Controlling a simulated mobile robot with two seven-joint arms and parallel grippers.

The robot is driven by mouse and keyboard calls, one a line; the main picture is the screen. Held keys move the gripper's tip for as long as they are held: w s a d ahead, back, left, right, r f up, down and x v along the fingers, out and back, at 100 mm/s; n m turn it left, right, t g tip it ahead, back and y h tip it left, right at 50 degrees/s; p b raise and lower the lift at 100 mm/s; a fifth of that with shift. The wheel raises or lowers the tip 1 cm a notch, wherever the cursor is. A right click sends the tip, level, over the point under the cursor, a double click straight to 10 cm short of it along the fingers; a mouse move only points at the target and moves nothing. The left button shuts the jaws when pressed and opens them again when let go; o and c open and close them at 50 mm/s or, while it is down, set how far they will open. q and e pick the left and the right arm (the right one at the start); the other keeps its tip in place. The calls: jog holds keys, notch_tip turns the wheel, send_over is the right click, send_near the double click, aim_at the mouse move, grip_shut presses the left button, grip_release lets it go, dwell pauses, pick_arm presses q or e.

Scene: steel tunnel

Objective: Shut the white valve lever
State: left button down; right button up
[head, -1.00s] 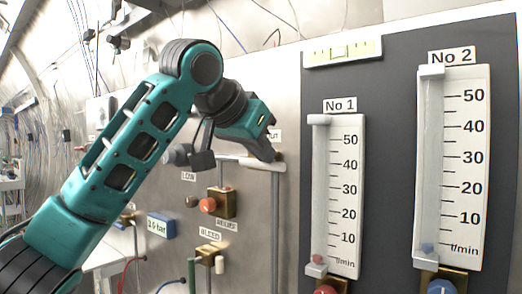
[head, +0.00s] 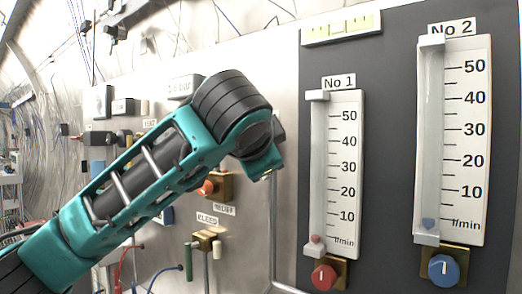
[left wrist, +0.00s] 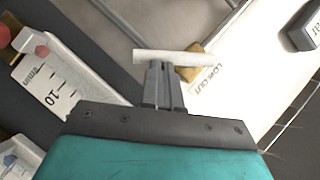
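The white valve lever (left wrist: 165,57) shows in the left wrist view as a white bar lying across the tips of my left gripper (left wrist: 161,70). A brass valve body (left wrist: 194,72) is at the lever's right end, near a "LOW OUT" label (left wrist: 205,80). The left gripper's two grey fingers are close together, with their tips at or just under the bar; I cannot tell whether they touch it. The bar runs across the fingers and does not look gripped between them. In the head view my left arm hides the lever and the gripper. My right gripper is not in view.
Flowmeters No 1 (head: 337,170) and No 2 (head: 452,140) stand on the dark panel to the right, with a red knob (head: 325,277) and a blue knob (head: 443,268) below. A relief valve (head: 218,187) and bleed valve (head: 207,242) sit below my arm. A steel pipe (head: 274,220) runs down beside them.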

pick_arm(q)
jog(key=shift+w+a+f+m+t+y+b, duration=0.2)
jog(key=shift+w+a+f+m+t+b, duration=0.25)
jog(key=shift+m+t, duration=0.35)
jog(key=shift+w+a+f+m+t+y+b, duration=0.1)
jog(key=shift+a+f+m+t+y+b, duration=0.15)
jog(key=shift+f+m+t+b, duration=0.55)
jog(key=shift+w+a+f+m+t+y+b, duration=0.25)
jog(key=shift+a+m+t, duration=0.2)
jog(key=shift+m, duration=0.65)
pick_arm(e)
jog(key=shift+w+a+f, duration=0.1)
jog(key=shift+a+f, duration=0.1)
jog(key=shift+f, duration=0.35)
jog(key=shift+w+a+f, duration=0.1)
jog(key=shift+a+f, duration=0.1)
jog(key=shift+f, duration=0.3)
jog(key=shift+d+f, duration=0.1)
pick_arm(q)
jog(key=shift+d, duration=0.1)
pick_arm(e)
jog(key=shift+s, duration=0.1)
